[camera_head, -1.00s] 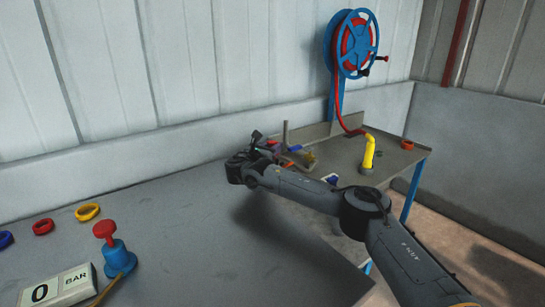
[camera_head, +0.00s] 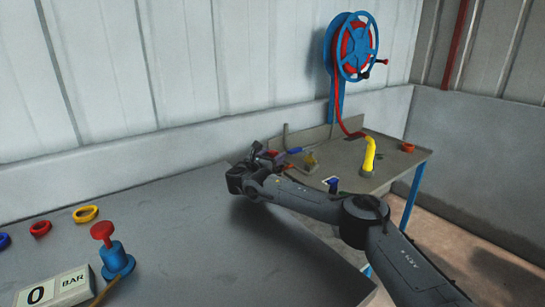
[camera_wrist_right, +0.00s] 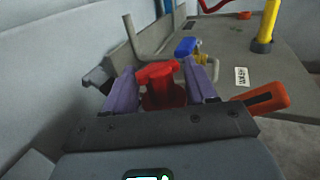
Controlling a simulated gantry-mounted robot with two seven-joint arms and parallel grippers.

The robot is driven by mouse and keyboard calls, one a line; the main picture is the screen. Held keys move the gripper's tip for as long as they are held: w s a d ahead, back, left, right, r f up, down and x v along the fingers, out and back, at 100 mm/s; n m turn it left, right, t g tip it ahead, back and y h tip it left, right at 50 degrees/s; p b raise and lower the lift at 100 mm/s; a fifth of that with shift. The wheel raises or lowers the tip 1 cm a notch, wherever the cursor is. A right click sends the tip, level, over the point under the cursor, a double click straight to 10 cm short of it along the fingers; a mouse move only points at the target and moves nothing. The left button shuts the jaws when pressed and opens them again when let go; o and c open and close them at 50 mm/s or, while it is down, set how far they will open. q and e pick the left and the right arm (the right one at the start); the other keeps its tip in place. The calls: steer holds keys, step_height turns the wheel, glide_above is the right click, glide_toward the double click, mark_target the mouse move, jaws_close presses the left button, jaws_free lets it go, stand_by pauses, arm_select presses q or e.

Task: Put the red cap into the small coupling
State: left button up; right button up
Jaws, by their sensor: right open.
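My right gripper (camera_head: 264,154) is over the far end of the near grey table, by the metal bench. Its two purple fingers are open in the right wrist view (camera_wrist_right: 158,70). A red piece with a raised grip, seemingly the red cap (camera_wrist_right: 160,88), is between the fingers, with a gap visible on the right side. Whether either finger touches it is unclear. The gripper body hides its lower part and what it rests on. I cannot pick out the small coupling for certain. My left gripper is not in view.
On the metal bench (camera_head: 395,170) are a yellow nozzle (camera_head: 369,155), an orange-red ring (camera_head: 407,147) and a blue-handled fitting (camera_wrist_right: 187,47). An orange-red handle (camera_wrist_right: 262,98) lies right of the fingers. A hose reel (camera_head: 351,47) stands behind. Coloured rings and a red-topped blue plunger (camera_head: 115,258) are at left.

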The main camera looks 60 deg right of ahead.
steer(key=shift+r, duration=0.1)
steer(key=shift+a+r, duration=0.25)
steer(key=shift+s+a+f+p, duration=0.1)
steer(key=shift+a+p, duration=0.95)
steer(key=shift+a, duration=1.85)
steer(key=shift+s+a+p, duration=0.1)
steer(key=shift+a+p, duration=0.95)
steer(key=shift+a, duration=1.85)
